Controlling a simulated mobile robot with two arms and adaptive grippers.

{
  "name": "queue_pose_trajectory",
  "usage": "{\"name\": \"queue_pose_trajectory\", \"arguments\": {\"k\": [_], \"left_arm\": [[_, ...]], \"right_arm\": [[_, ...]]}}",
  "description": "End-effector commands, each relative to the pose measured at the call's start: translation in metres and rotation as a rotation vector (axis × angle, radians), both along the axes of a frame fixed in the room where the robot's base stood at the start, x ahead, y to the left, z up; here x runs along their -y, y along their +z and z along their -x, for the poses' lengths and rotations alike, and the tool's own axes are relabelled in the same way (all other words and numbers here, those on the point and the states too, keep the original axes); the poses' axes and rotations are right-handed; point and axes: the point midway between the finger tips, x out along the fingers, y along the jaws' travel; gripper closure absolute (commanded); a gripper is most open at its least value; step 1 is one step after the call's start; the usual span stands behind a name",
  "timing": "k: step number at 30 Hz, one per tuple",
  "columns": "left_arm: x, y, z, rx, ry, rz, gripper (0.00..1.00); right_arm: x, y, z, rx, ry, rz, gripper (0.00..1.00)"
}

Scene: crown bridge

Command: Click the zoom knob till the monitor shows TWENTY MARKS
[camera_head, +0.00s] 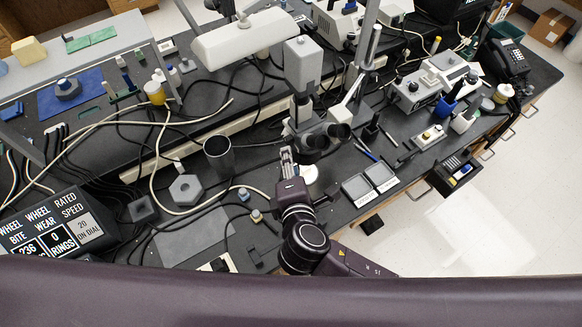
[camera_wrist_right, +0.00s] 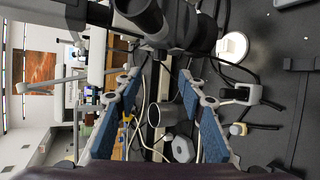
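The grey stereo microscope (camera_head: 310,138) hangs from its stand near the middle of the head view. Its dark eyepieces show at the top of the right wrist view (camera_wrist_right: 142,14). My right gripper (camera_head: 287,158) is just below and left of the microscope head; I cannot tell if it touches. In the right wrist view its blue-padded fingers (camera_wrist_right: 160,85) are apart with nothing clearly held between them. I cannot make out the zoom knob for certain. A dark display (camera_head: 50,228) at lower left reads WHEEL BITE 236, WHEEL WEAR 0 RINGS, RATED SPEED 20 ON DIAL. My left gripper is not in view.
A dark metal cup (camera_head: 219,155) and a grey hexagonal block (camera_head: 186,190) stand left of my arm. Two shallow grey trays (camera_head: 358,187) lie right of it. A white lamp (camera_head: 240,36) overhangs the bench. Loose cables cross the black bench.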

Motion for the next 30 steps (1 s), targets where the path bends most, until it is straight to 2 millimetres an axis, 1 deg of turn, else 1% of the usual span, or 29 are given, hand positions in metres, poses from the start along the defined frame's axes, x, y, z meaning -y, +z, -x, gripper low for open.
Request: {"name": "queue_pose_trajectory", "arguments": {"k": [1,3,6,14,16,19,22,25,26,27,30], "left_arm": [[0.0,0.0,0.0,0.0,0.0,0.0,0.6],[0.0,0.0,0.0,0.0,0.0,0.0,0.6],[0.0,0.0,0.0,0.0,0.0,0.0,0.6],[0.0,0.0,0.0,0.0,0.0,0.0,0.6],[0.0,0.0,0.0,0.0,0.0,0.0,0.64],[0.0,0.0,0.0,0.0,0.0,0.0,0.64],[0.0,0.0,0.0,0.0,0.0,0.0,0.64],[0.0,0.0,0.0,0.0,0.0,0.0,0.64],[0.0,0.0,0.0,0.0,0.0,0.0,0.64],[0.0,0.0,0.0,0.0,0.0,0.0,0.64],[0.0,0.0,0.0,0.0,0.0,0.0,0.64]], "right_arm": [[0.0,0.003,0.007,-0.002,0.001,-0.001,0.63],[0.002,0.005,0.013,-0.002,0.0,-0.002,0.63],[0.002,0.008,0.018,-0.001,0.0,-0.001,0.63],[0.003,0.009,0.019,0.0,0.0,0.0,0.63],[0.003,0.009,0.019,-0.002,-0.002,-0.002,0.63],[0.009,0.006,0.021,-0.034,-0.037,-0.039,0.63],[0.029,-0.002,0.025,-0.121,-0.144,-0.15,0.63],[0.062,-0.016,0.038,-0.256,-0.323,-0.325,0.63],[0.073,-0.021,0.043,-0.299,-0.387,-0.382,0.63],[0.088,-0.028,0.052,-0.354,-0.474,-0.459,0.63],[0.122,-0.043,0.078,-0.474,-0.68,-0.63,0.63]]}}
